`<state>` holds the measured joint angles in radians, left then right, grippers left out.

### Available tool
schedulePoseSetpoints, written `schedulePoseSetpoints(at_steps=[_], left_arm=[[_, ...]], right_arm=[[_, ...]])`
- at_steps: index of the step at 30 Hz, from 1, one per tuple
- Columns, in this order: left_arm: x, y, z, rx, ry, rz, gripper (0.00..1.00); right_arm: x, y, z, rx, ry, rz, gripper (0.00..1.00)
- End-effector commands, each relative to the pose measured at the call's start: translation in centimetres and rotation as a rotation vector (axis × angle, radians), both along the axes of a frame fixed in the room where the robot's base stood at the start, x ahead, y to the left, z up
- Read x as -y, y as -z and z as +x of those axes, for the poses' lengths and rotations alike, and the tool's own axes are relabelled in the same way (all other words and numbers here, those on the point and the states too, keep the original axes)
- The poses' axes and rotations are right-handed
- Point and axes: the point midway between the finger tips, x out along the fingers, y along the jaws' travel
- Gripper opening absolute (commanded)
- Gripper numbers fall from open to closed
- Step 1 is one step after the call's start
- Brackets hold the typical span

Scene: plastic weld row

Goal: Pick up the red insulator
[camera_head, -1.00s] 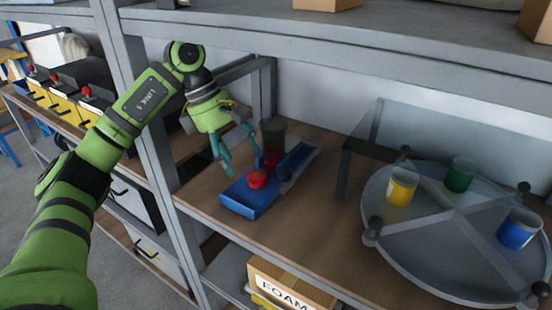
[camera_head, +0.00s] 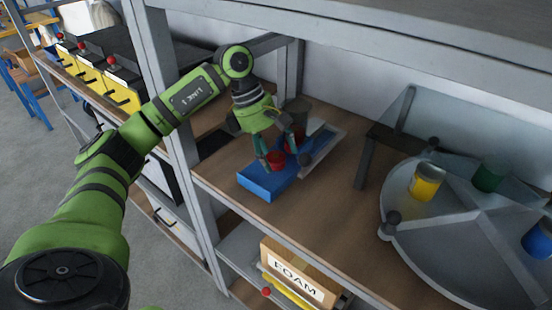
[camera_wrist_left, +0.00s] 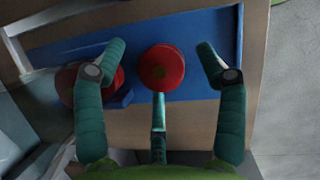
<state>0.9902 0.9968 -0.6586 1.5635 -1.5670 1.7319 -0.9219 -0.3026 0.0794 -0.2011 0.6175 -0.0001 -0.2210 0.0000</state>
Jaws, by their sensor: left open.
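A round red insulator (camera_head: 276,160) sits on the front part of a blue tray (camera_head: 265,184) on the brown shelf. It shows in the left wrist view (camera_wrist_left: 161,68) between my finger tips, with visible gaps on both sides. My left gripper (camera_head: 277,150) has teal fingers spread around the insulator from above; it is open and empty. In the left wrist view the left gripper (camera_wrist_left: 161,52) has one finger on each side and a third below. A second red piece (camera_wrist_left: 72,84) lies left of it, partly hidden by a finger. My right gripper is not in view.
A grey round divided tray (camera_head: 440,242) on the right holds a yellow can (camera_head: 426,182), a green can (camera_head: 489,176) and a blue can (camera_head: 538,238). A grey shelf post (camera_head: 168,95) stands close to my left arm.

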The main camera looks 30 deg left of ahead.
Motion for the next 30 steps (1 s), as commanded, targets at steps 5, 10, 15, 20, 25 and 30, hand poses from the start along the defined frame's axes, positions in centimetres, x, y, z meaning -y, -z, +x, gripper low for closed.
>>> schedulePoseSetpoints(at_steps=[5,10,15,20,25,30], left_arm=[[0.0,0.0,0.0,0.0,0.0,0.0,0.6],[0.0,0.0,0.0,-0.001,-0.001,0.0,0.13],[0.0,0.0,0.0,-0.001,-0.001,0.0,0.13],[0.0,0.0,-0.1,-0.002,0.0,0.001,0.13],[-0.1,-0.8,-0.4,0.002,-0.002,-0.001,0.13],[0.0,-3.8,-0.3,0.006,0.0,-0.002,0.13]], right_arm=[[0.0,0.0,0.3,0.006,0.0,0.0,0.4],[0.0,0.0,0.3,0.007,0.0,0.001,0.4],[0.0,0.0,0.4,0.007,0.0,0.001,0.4],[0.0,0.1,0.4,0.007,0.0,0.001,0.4],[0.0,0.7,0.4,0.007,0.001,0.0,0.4],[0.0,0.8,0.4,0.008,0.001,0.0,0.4]])
